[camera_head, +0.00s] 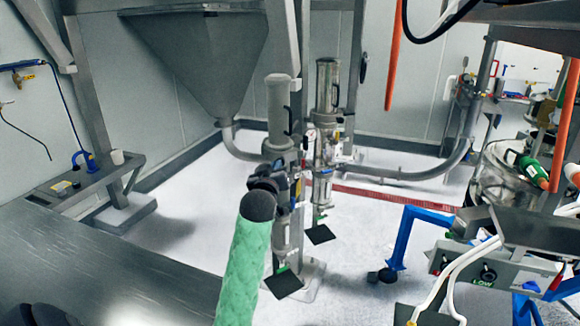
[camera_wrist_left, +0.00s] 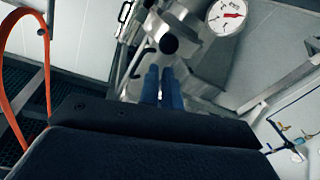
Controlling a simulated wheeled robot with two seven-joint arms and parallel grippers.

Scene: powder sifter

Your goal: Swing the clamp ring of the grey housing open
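I cannot tell which bears the clamp ring, and no ring shows clearly. My left gripper (camera_head: 268,183) is dark, at the end of a green-sleeved arm, in front of the left column's lower part. In the left wrist view its two blue fingers (camera_wrist_left: 161,88) lie close together, seemingly empty. A dark round knob (camera_wrist_left: 168,44) and metal fittings lie beyond the fingertips. My right gripper is not in view.
A round gauge (camera_wrist_left: 227,15) is near the fingers in the wrist view. A steel hopper (camera_head: 200,50) hangs at the back left. A steel table (camera_head: 110,265) fills the lower left. A blue frame (camera_head: 405,235) and a control box (camera_head: 490,272) stand at right.

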